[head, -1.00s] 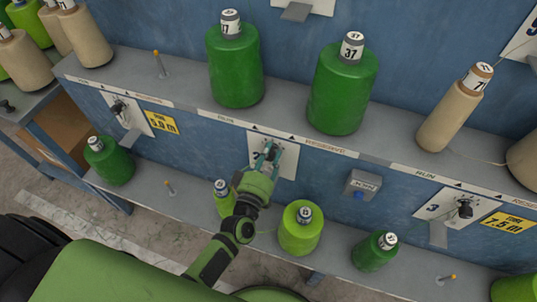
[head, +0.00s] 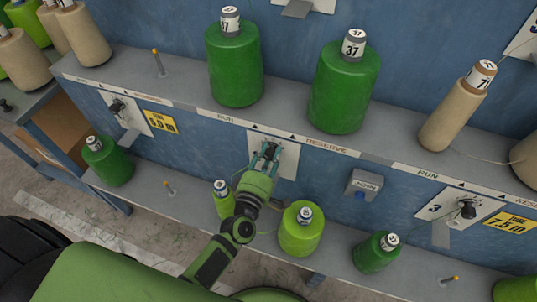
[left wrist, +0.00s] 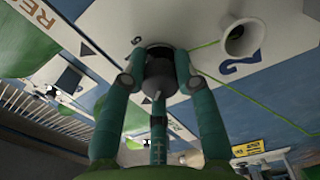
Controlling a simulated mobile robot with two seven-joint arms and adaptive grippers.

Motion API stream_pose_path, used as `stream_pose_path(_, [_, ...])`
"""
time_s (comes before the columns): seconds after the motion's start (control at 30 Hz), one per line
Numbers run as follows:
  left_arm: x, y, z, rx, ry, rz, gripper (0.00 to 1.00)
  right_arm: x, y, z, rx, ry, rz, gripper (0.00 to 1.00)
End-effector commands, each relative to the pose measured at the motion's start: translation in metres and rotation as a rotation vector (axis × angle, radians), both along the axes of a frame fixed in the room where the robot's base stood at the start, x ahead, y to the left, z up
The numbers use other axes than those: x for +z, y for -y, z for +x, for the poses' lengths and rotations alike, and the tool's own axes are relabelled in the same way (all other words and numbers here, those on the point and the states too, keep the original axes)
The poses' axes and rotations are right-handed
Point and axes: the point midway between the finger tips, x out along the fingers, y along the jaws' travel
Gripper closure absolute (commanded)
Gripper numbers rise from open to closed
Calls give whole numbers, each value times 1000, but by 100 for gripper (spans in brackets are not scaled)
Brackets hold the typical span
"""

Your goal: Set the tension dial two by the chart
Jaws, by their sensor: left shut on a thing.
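The second tension dial (left wrist: 158,62) is a dark round knob with a small pointer. It sits on a white plate (head: 289,161), marked with a "2" in the left wrist view (left wrist: 243,62). My left gripper (head: 267,153) is at this plate, its teal fingers closed around the knob; they also show in the left wrist view (left wrist: 158,84). The fingers hide much of the dial in the head view. I cannot read the dial's setting. No chart is readable in these views. My right gripper is not in view.
Dial three (head: 466,209) is at the right, beside a yellow "7.5 m" tag (head: 508,223). Another dial (head: 118,106) is at the left. A grey box (head: 364,184) with a blue button is right of my gripper. A lime cone (head: 300,232) stands below on the lower shelf.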

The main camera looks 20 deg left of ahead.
Motion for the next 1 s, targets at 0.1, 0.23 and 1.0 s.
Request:
stream_pose_path(0.1, [-7, 6, -3, -16, -18, -18, 100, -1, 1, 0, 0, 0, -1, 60])
stream_pose_path(0.23, [-6, 7, -3, -16, -19, -25, 100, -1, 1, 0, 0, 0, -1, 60])
stream_pose_path(1.0, [-2, 3, -5, -9, -9, -23, 45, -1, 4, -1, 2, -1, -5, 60])
